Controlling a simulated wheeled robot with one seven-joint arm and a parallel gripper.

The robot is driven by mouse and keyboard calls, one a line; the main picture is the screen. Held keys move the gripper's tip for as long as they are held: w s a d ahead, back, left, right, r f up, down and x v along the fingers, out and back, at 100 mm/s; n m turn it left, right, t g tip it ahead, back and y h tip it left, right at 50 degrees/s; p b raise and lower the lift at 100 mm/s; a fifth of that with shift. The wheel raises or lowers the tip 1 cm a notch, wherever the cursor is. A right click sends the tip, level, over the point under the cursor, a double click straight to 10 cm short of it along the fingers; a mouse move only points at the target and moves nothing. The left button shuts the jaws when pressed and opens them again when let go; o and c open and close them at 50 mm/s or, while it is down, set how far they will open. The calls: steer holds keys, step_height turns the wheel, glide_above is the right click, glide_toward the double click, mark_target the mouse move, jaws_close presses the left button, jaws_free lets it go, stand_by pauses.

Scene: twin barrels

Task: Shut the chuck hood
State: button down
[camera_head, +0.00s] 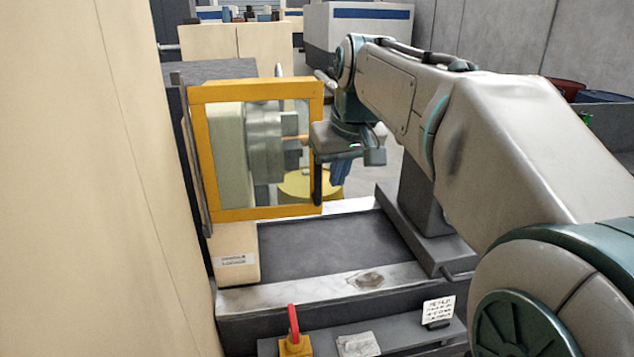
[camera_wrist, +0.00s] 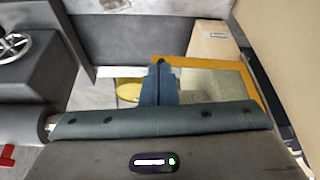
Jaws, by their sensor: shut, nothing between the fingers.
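The chuck hood is a yellow-orange frame (camera_head: 262,213) around a clear pane, standing upright at the left end of the machine. The grey chuck (camera_head: 265,145) shows through the pane. A dark upright bar, perhaps a handle, is at the frame's right edge. My gripper (camera_head: 340,178) has blue fingers and is just right of that edge, pointing down. In the wrist view my gripper (camera_wrist: 160,66) shows its fingers together and empty, beside the hood frame (camera_wrist: 245,70). I cannot tell whether the fingers touch the hood.
The machine bed (camera_head: 320,245) below is clear. A red lever (camera_head: 294,322) and a small sign (camera_head: 439,311) are at its front. A yellow barrel (camera_wrist: 128,91) stands behind the machine. A tall cream panel (camera_head: 95,180) closes off the left. My arm spans the right.

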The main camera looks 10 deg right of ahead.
steer(key=w+a+f+p, duration=0.1)
steer(key=w+f, duration=0.6)
steer(key=f, duration=0.1)
steer(key=shift+w+f+p, duration=0.2)
steer(key=shift+f+p, duration=0.15)
steer(key=shift+w+d+r+p, duration=0.1)
steer(key=shift+w+d+p, duration=0.05)
steer(key=shift+w, duration=0.35)
steer(key=shift+w+d+p, duration=0.15)
steer(key=shift+w, duration=0.3)
